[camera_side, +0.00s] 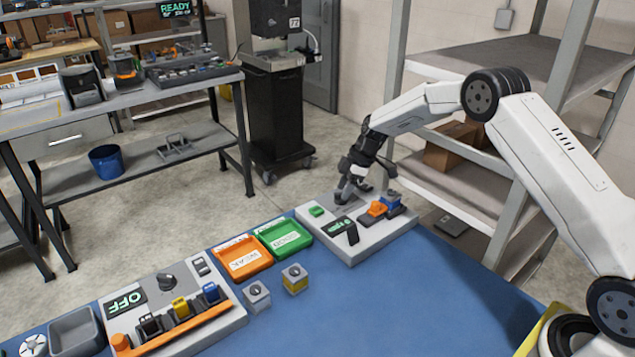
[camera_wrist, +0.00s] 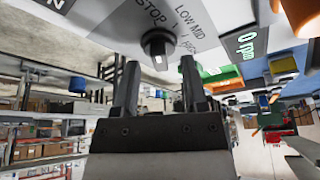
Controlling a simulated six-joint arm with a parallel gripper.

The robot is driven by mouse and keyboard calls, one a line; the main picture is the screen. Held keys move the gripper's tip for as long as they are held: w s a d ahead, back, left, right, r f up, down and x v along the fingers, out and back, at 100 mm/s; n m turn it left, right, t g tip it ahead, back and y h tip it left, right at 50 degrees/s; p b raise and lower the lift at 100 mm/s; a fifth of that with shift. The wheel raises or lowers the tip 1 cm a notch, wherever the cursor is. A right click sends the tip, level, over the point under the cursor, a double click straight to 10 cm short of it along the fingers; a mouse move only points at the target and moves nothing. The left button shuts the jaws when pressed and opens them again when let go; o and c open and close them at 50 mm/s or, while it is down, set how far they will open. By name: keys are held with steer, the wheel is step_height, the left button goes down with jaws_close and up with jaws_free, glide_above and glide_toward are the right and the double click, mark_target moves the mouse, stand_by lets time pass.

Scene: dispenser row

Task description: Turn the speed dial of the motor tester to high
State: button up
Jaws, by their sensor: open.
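The motor tester (camera_side: 375,236) is a light grey box at the back right of the blue table, with a green button, a dark display (camera_side: 343,231) and an orange and blue motor on top. Its display reads "0 rpm" in the wrist view (camera_wrist: 245,43). The speed dial (camera_wrist: 158,44) is a dark round knob on a grey plate lettered STOP, LOW, MID and a partly hidden word. I cannot tell its setting surely.
An orange tray (camera_side: 242,258) and a green tray (camera_side: 284,237) lie left of the tester, with two small grey blocks in front. A second box with an OFF display (camera_side: 124,302) stands further left. The table's front middle is clear.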

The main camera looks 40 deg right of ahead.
steer(key=shift+a+f, duration=0.1)
steer(key=shift+f, duration=0.2)
jaws_close()
